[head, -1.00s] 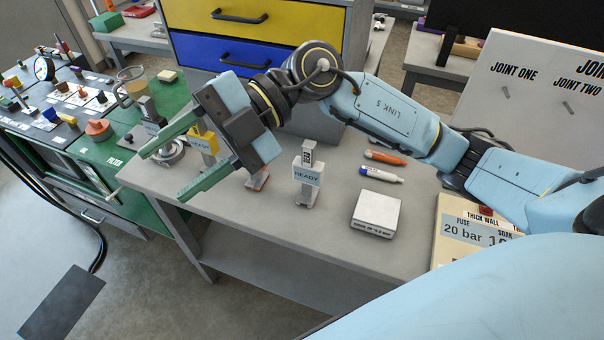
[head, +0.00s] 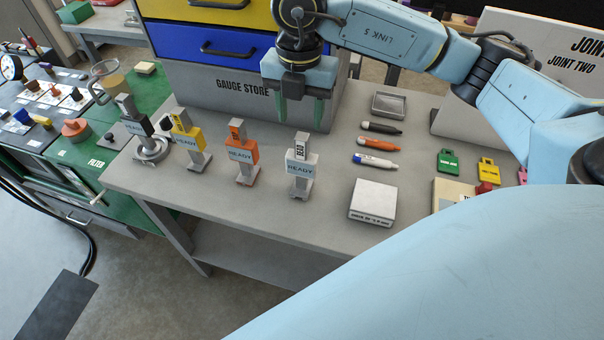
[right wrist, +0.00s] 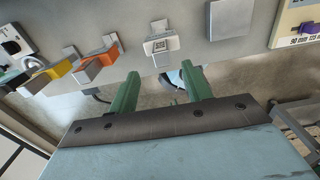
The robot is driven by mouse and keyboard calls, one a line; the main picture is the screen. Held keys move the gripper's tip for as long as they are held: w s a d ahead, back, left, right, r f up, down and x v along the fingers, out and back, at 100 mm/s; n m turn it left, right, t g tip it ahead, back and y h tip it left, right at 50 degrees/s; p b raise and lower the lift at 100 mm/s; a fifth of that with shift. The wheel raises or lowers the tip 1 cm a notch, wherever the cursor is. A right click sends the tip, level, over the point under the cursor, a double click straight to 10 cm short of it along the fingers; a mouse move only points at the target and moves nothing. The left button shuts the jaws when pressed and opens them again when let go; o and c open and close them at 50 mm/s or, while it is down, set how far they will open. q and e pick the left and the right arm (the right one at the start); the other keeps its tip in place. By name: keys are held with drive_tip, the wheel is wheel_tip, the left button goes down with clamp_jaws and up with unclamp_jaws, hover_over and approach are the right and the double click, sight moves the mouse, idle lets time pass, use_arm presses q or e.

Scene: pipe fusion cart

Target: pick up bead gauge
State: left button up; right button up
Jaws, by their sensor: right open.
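My right gripper (head: 301,113) is open and empty, fingers pointing down, in front of the gauge store and behind the bead gauge in the head view. Its green fingers also show in the right wrist view (right wrist: 160,74), apart from the gauge. My left gripper is not in view.
Orange (head: 242,152), yellow (head: 188,138) and black (head: 132,118) gauges stand in a row to the left. Markers (head: 378,144), a white block (head: 373,202) and a metal tray (head: 389,104) are to the right. The gauge store (head: 222,92) stands behind.

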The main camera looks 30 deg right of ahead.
sight(302, 136)
wheel_tip(302, 136, down, 7)
drive_tip(key=shift+s+d+r+p, duration=0.1)
drive_tip(key=shift+s+r+p, duration=0.1)
drive_tip(key=shift+p, duration=0.1)
drive_tip(key=shift+w, duration=0.1)
clamp_jaws()
